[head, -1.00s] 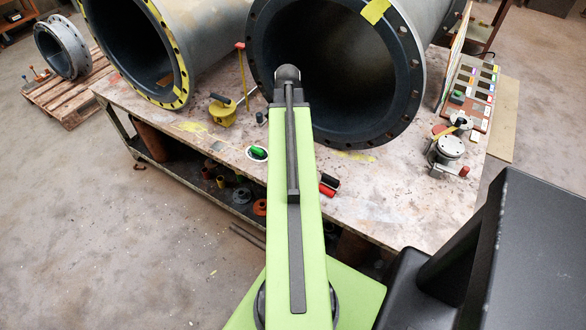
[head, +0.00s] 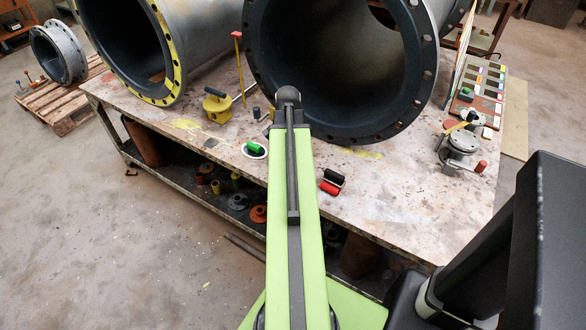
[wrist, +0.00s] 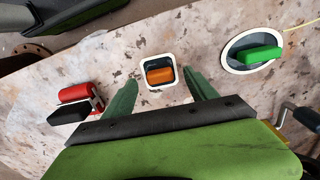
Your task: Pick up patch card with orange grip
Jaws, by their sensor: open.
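The patch card with the orange grip (wrist: 159,75) lies on the worn bench top in the wrist view. It is a small square dark card with a white border and an orange block on it. My gripper (wrist: 160,83) is open, its two green fingers pointing at the bench, one on each side of the card in the picture. Nothing is between the fingers but the view of the card; I cannot tell the height above it. In the head view the card is hidden behind my arm.
An oval patch with a green grip (wrist: 259,55) lies right of the card; it also shows in the head view (head: 254,149). A red and black roller (wrist: 80,100) lies to the left. Large flanged pipes (head: 340,70) stand behind on the bench (head: 400,195).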

